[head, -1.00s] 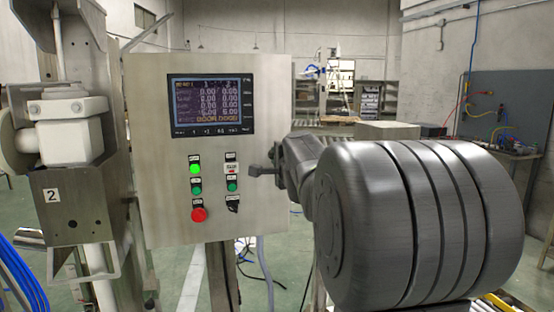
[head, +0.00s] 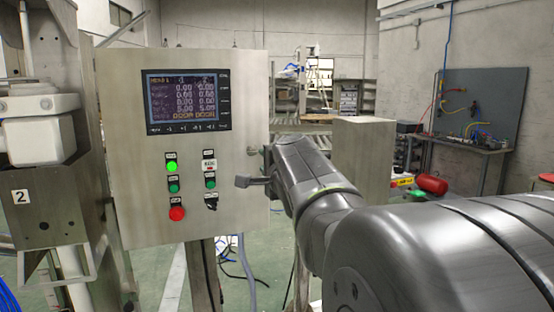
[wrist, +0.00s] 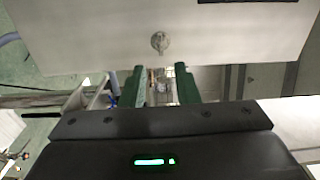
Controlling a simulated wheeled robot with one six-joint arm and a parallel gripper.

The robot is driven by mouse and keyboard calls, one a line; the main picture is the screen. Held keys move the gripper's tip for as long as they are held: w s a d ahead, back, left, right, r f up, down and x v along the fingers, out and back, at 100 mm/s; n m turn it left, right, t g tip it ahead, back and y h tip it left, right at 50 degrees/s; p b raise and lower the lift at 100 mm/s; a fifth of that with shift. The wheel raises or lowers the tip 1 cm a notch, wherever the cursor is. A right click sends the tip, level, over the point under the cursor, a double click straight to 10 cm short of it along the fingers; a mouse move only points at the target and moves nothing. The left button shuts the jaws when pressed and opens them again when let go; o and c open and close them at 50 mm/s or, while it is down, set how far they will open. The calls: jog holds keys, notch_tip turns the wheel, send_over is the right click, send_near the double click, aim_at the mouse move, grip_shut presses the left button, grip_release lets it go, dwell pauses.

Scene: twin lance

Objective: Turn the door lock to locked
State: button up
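The door lock (wrist: 160,42) is a small round metal knob on the grey cabinet door, near the door's edge in the wrist view. In the head view a small fitting at the door's right edge (head: 251,150) appears to be the same lock. Its turn position is too small to tell. My gripper (wrist: 161,72) is open, with two green fingers apart and nothing held between them. In the wrist view the lock lies just beyond the fingertips, not touched.
The control cabinet (head: 120,200) carries a screen (head: 186,100), lit green buttons (head: 172,167), a red button (head: 177,213) and a black switch (head: 211,203). A steel machine (head: 40,190) stands at left. A workbench (head: 465,150) is far right. Cables hang below the cabinet.

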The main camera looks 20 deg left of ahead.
aim_at(254, 152)
jog(key=v, duration=0.4)
jog(key=shift+s+d, duration=0.1)
jog(key=shift+s, duration=0.05)
jog(key=p+x, duration=0.1)
jog(key=x, duration=1.3)
jog(key=shift+s, duration=0.1)
